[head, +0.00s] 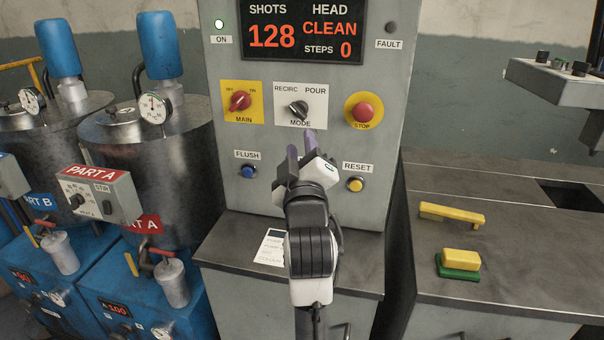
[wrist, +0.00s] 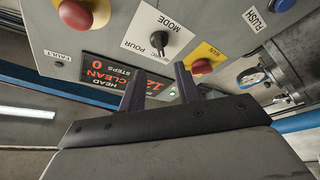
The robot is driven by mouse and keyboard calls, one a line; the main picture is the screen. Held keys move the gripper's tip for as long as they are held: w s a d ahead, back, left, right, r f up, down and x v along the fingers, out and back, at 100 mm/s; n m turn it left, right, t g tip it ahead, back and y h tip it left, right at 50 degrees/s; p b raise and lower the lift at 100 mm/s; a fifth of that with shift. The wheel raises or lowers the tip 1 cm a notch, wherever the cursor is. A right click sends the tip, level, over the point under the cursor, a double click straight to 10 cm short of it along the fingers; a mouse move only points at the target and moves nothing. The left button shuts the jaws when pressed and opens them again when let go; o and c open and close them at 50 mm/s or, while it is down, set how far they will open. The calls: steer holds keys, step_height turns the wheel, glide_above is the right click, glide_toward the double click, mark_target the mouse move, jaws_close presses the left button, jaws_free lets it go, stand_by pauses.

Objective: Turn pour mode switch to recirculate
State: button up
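The pour mode switch (head: 298,110) is a dark rotary knob on a white plate, marked RECIRC at upper left, POUR at upper right and MODE below. It also shows in the wrist view (wrist: 159,40), turned roughly upside down. I cannot tell for sure which label its pointer faces. My gripper (head: 301,143) is in front of the panel, just below the switch in the head view. Its two dark fingers stand apart with nothing between them, as the wrist view (wrist: 159,68) shows. The fingers do not visibly touch the knob. Part of the RECIRC label is hidden in the wrist view.
The red MAIN switch (head: 239,101) is left of the mode switch, and the red STOP button (head: 363,112) is right. The blue FLUSH button (head: 248,171) and yellow RESET button (head: 355,184) sit lower. The display (head: 301,32) above reads 128, CLEAN, 0.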

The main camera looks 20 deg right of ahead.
steer(key=shift+b+v, duration=0.4)
steer(key=shift+v, duration=1.85)
